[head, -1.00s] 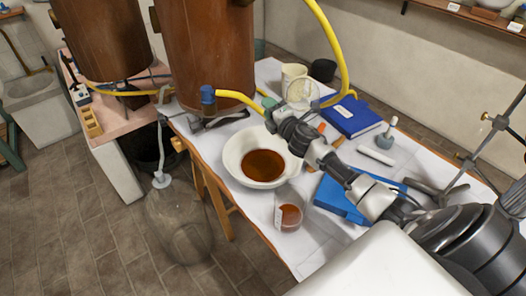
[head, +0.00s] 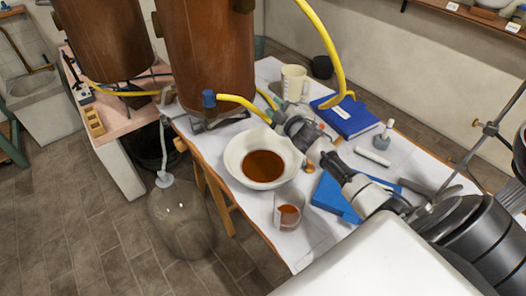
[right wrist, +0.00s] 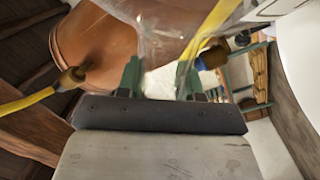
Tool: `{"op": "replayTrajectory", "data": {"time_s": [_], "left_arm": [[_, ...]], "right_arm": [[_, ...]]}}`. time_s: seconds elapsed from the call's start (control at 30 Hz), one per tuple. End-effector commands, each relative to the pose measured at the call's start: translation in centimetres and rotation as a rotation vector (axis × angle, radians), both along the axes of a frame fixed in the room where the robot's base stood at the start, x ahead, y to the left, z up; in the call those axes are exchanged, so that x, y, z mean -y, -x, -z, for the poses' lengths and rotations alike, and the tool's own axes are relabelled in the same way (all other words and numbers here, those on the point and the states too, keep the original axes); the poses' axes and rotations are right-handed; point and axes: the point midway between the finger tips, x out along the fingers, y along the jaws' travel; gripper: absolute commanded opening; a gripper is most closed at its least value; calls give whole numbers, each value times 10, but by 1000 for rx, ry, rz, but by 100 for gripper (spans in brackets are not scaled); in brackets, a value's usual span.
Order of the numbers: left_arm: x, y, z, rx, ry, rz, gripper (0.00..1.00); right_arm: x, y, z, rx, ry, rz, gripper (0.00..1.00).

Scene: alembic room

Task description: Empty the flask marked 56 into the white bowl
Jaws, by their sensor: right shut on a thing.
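The white bowl (head: 236,152) stands on the white-covered table with red-brown liquid in it. My right gripper (head: 284,114) is just behind the bowl's far rim in the head view. In the right wrist view its green fingers (right wrist: 160,80) are shut on a clear glass vessel (right wrist: 165,45). The held vessel is hard to make out in the head view, and I see no number on it. A small clear vessel (head: 289,214) with red-brown liquid and a white label stands in front of the bowl; its marking is too small to read. My left gripper is out of view.
A copper tank (head: 205,55) with yellow hoses rises behind the bowl. A cream jug (head: 294,82), blue book (head: 350,116) and blue object (head: 333,197) lie around my right arm. A large glass bottle (head: 181,222) stands on the floor left of the table.

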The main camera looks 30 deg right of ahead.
Motion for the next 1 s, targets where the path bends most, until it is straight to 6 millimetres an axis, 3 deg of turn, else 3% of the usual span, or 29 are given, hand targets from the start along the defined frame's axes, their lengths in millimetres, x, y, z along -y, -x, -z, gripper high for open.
{"op": "replayTrajectory", "data": {"time_s": [0.27,1.0], "left_arm": [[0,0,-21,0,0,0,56],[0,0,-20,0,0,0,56]], "right_arm": [[8,0,-11,12,-262,-1,0],[56,1,-11,17,-506,2,0]]}}
